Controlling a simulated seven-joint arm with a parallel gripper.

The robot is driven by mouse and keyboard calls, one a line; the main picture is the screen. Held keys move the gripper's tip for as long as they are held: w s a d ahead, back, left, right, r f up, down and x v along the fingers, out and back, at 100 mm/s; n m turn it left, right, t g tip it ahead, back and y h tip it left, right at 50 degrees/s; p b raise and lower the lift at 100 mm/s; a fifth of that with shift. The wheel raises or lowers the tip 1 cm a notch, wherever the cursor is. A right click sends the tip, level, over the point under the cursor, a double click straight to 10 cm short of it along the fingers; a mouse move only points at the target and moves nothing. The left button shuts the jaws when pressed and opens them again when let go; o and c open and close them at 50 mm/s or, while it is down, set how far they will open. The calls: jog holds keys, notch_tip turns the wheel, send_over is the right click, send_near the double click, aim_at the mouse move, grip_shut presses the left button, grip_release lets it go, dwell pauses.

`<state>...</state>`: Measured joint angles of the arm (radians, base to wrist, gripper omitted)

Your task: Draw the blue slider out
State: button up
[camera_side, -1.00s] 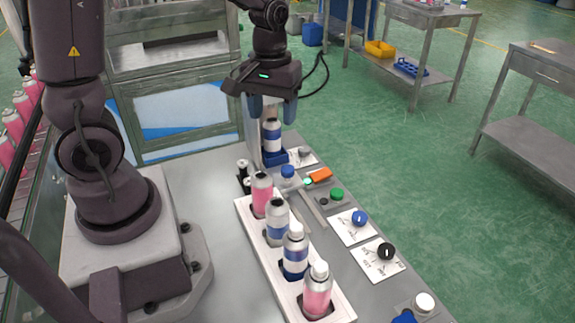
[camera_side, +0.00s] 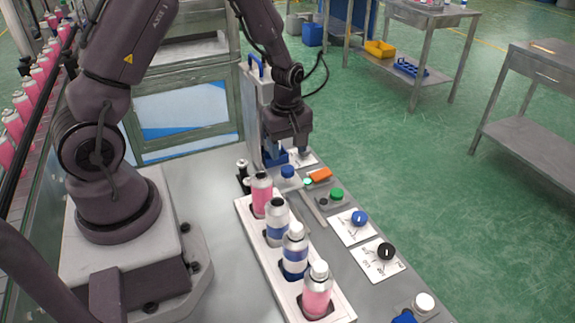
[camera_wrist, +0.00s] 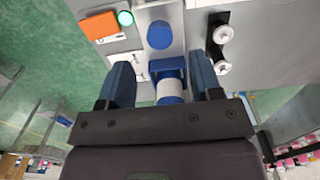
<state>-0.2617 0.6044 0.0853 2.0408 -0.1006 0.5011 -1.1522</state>
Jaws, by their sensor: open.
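The blue slider (camera_side: 277,158) is at the foot of the upright grey station in the side view, partly hidden by my gripper (camera_side: 286,147). In the wrist view the blue slider (camera_wrist: 167,66) shows as a blue bracket just beyond my fingers. A can with a white and blue band (camera_wrist: 169,90) stands at the slider, between my two dark blue fingers. My gripper (camera_wrist: 161,75) is open, with a finger on each side of the can. The gaps look narrow, and I cannot tell whether either finger touches. In the side view my gripper hides the can.
A white rack (camera_side: 248,214) with several cans stands nearer.

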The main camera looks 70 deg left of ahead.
aim_at(288, 169)
notch_tip(288, 169, down, 6)
jog(key=shift+r, duration=0.15)
